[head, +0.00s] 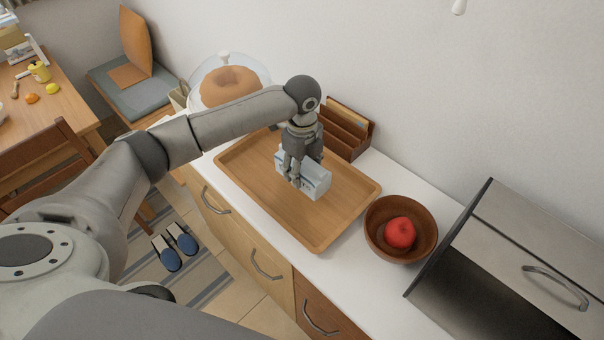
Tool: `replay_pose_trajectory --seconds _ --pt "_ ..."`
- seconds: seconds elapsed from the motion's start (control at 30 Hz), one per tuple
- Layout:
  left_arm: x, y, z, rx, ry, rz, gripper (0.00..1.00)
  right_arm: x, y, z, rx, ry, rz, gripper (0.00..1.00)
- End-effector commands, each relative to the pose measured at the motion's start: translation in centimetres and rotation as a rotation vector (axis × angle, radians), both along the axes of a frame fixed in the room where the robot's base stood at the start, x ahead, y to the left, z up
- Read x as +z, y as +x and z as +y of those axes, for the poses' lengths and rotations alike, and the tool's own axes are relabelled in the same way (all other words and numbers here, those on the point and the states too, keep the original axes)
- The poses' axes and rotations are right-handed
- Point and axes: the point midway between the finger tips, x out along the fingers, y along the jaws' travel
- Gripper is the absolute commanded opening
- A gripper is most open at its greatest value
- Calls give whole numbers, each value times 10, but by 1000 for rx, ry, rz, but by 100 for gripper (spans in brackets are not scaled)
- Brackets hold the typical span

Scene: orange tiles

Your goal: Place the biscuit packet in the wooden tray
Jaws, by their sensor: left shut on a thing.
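The wooden tray (340,212) lies on the white counter in the middle of the head view. A pale blue-white box-shaped packet (317,183), which looks like the biscuit packet, is inside the tray's outline, near its middle. My left gripper (294,180) points down over the tray and is shut on the packet. The fingers cover part of the packet's left side. I cannot tell whether the packet touches the tray floor. My right gripper is not in view.
A brown bowl (376,244) with a red fruit (400,233) stands right of the tray. A wooden rack (347,131) and a cake under a clear dome (229,86) stand behind it. A metal bread bin (530,262) is at the right.

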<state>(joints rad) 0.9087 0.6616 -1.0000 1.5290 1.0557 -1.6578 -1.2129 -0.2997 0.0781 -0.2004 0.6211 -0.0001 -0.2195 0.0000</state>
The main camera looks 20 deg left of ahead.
Motion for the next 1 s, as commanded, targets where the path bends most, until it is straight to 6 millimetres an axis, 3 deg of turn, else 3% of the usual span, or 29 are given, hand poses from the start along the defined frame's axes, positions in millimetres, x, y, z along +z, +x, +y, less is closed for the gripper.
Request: replay_pose_trajectory --seconds 0.2,0.6,0.63,0.8,1.0 --pt "-27 0 0 0 0 1 17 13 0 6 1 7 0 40" --pt "-33 0 0 0 1 -1 17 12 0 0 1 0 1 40" --pt "-34 0 0 0 1 0 56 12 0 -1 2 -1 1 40" --pt "-33 0 0 0 1 0 75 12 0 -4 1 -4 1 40" --pt "-33 0 0 0 1 0 75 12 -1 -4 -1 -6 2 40"
